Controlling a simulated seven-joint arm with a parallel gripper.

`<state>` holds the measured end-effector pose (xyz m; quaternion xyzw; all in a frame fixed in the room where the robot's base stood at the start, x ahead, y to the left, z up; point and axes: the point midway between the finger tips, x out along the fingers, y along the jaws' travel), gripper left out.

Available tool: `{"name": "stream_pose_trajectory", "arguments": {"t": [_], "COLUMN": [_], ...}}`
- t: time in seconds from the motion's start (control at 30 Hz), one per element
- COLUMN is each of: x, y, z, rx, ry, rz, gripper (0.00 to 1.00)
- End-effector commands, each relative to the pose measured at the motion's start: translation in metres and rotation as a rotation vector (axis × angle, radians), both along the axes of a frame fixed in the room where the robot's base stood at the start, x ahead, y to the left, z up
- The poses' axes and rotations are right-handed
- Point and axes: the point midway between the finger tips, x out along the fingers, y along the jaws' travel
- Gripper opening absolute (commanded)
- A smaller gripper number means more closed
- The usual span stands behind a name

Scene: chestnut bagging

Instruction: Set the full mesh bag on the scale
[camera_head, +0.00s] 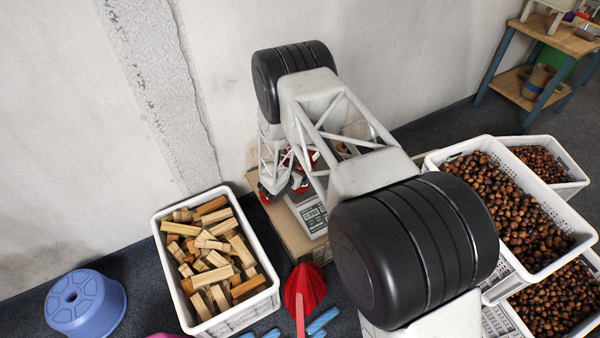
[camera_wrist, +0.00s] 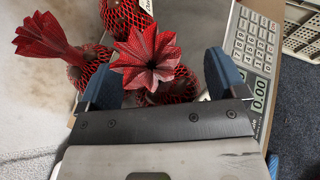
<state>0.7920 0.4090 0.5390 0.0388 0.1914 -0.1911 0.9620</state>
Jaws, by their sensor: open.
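In the wrist view, a full red mesh bag (camera_wrist: 180,86) with a flared, gathered top sits between the spread blue fingers of my open gripper (camera_wrist: 162,82). I cannot tell whether a finger touches it. Two more red mesh bags, one on the left (camera_wrist: 98,60) and one at the top (camera_wrist: 124,16), stand close by. The scale (camera_wrist: 253,42) lies to the right, with its keypad and a display that seems to read 0.00. In the head view the scale (camera_head: 310,216) is partly behind my arm, and the fingertips are hidden. Whether the middle bag rests on the scale's plate is unclear.
The scale stands on a low wooden surface (camera_head: 284,226) near the wall. A crate of wood blocks (camera_head: 164,262) and an upturned blue tub (camera_head: 86,302) are left. Crates of chestnuts (camera_head: 586,240) are right. A red scoop (camera_head: 304,287) lies in front.

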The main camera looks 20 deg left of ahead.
Motion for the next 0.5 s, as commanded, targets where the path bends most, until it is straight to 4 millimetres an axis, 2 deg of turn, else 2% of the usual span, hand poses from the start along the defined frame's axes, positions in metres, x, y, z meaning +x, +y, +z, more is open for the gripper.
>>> {"name": "stream_pose_trajectory", "arguments": {"t": [0.27,0.5], "x": [-0.007,-0.032], "y": [0.003,0.014], "z": [0.006,0.017], "rx": [0.000,-0.001], "ry": [0.000,0.000], "rz": [0.001,0.001], "gripper": [0.90,0.90]}}
